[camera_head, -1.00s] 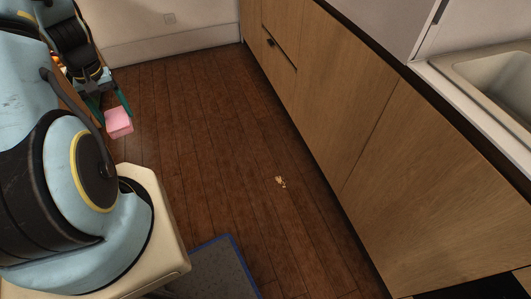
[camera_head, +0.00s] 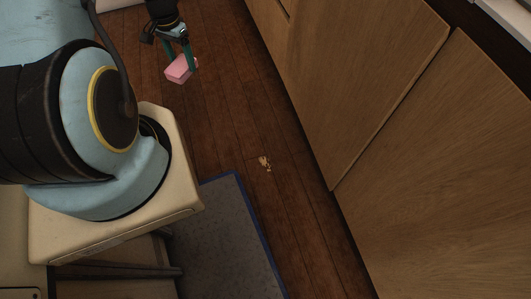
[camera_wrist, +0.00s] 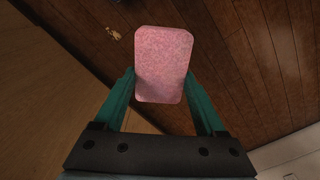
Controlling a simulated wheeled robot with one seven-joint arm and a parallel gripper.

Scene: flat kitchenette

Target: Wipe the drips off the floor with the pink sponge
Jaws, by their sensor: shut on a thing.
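The pink sponge (camera_head: 180,69) is held between the green fingers of my gripper (camera_head: 180,56), above the wooden floor. In the wrist view the sponge (camera_wrist: 164,64) fills the space between the fingertips of my gripper (camera_wrist: 163,85). The drips (camera_head: 264,162) are a small pale tan patch on the brown floor, below and to the right of the sponge in the head view. They also show in the wrist view as small light spots (camera_wrist: 113,34) at the upper left, apart from the sponge.
Wooden cabinet fronts (camera_head: 365,75) run along the right side of the floor. A grey mat with a blue edge (camera_head: 225,235) lies at the lower middle, left of the drips. The floor (camera_head: 235,110) between sponge and drips is clear.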

